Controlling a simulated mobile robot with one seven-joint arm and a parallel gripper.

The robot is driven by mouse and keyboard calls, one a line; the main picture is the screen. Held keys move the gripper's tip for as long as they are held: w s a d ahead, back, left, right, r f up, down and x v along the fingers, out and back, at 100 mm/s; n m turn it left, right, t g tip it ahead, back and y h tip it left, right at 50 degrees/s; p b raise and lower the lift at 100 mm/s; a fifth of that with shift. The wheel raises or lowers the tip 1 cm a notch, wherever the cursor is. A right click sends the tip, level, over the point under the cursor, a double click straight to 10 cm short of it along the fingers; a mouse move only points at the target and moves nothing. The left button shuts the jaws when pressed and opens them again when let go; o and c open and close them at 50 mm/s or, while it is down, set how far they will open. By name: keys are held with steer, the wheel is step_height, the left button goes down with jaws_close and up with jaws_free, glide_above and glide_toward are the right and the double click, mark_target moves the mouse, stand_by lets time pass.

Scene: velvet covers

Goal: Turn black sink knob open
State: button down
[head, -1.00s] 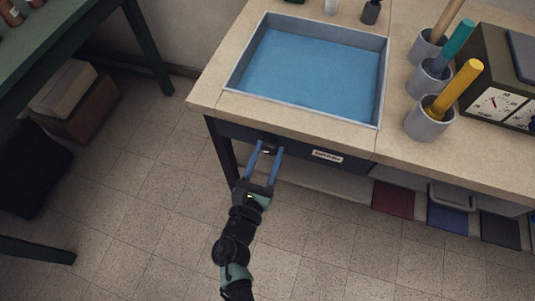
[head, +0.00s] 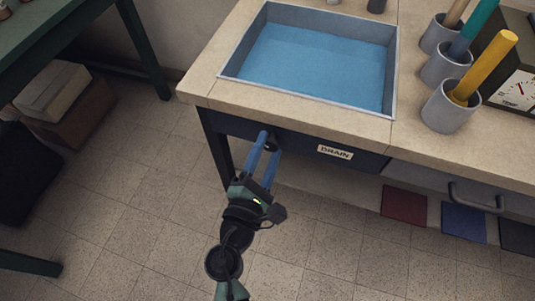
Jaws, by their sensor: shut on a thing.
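The sink (head: 391,75) is a grey-rimmed rectangular basin with a blue inside, set in the beige counter. The black knob (head: 269,146) is on the dark front panel below the counter edge, left of a white label reading "DRAIN" (head: 335,152). My gripper (head: 267,141) has its two blue fingers reaching up to the panel and is shut on the knob. The fingers hide most of the knob, and its exact turn angle cannot be told.
Grey cups (head: 447,108) holding coloured handles stand on the counter at right, beside a dial box (head: 520,88). Red (head: 404,204) and blue (head: 464,222) panels are under the counter. A green table (head: 140,50) stands at left, with open tiled floor between.

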steer(key=m+b, duration=0.3)
steer(key=m, duration=0.2)
steer(key=shift+f, duration=0.1)
steer(key=shift+b, duration=0.35)
stand_by(0.3)
steer(key=shift+c, duration=1.7)
jaws_free()
steer(key=v, duration=1.3)
